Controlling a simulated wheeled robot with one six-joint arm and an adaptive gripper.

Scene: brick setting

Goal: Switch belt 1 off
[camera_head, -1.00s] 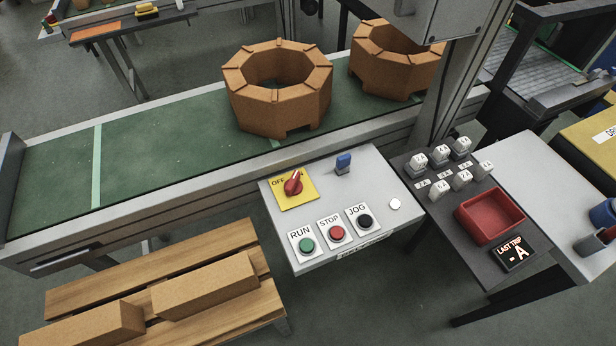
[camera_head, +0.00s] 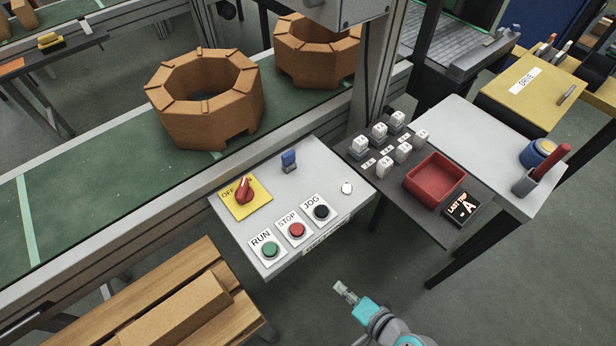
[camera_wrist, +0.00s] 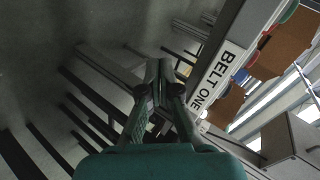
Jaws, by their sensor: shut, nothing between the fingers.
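A light grey control panel (camera_head: 318,170) stands beside the belt. It carries a red rotary switch (camera_head: 244,191) on a yellow plate marked OFF, a green RUN button (camera_head: 269,250), a red STOP button (camera_head: 297,230) and a black JOG button (camera_head: 321,212). A blue lever (camera_head: 289,161) stands upright at its back. The panel's BELT ONE label (camera_wrist: 217,75) reads clearly in the wrist view. My gripper (camera_head: 343,291) is in front of and below the panel's front edge, apart from it. In the wrist view its fingers (camera_wrist: 160,75) are together and empty.
The green belt (camera_head: 80,205) carries brown octagonal rings (camera_head: 206,98). A dark stand with keys and a red tray (camera_head: 436,179) is right of the panel. A wooden pallet with bricks (camera_head: 180,320) is at lower left. Open floor (camera_head: 520,270) lies at right.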

